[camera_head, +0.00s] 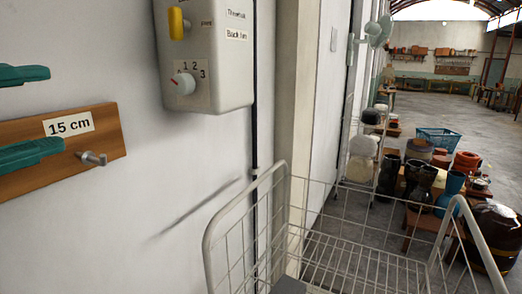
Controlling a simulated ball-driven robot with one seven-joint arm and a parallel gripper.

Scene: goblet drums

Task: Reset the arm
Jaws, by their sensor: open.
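My gripper (54,109) shows at the left edge as two teal fingers, one above the other, pointing right. The fingers are apart with nothing between them. The lower finger overlaps a wooden board (105,118) on the white wall, which has a "15 cm" label and a metal peg (91,158). The upper finger is in front of bare wall. I cannot tell whether the lower finger touches the board. The rest of my arm is out of view.
A pale control box (215,85) with a yellow switch and a dial is on the wall. A white wire basket (350,262) fills the bottom right foreground. Drums, pots and a blue crate (438,140) stand beyond. Open grey floor (440,100) lies at the back.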

